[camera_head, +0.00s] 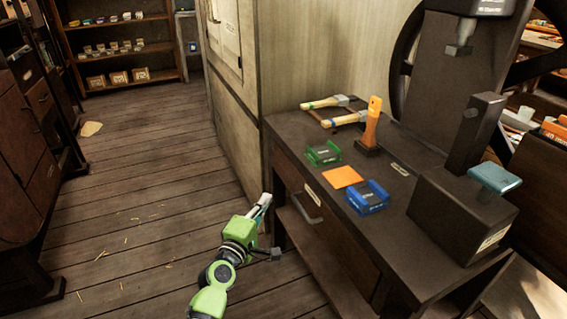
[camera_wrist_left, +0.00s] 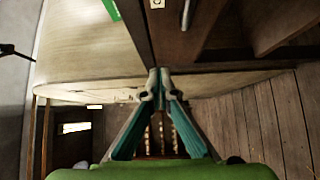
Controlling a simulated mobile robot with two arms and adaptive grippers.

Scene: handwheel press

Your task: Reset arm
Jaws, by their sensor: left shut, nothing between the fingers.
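My green left arm comes up from the bottom of the head view. Its left gripper (camera_head: 265,200) is shut and empty, beside the front left corner of the dark workbench (camera_head: 398,168). In the left wrist view the two fingertips of the left gripper (camera_wrist_left: 159,74) meet, with nothing between them. Behind them are a pale panel and the bench's dark edge. My right gripper is in neither view.
The wooden floor (camera_head: 140,200) at left is mostly clear.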

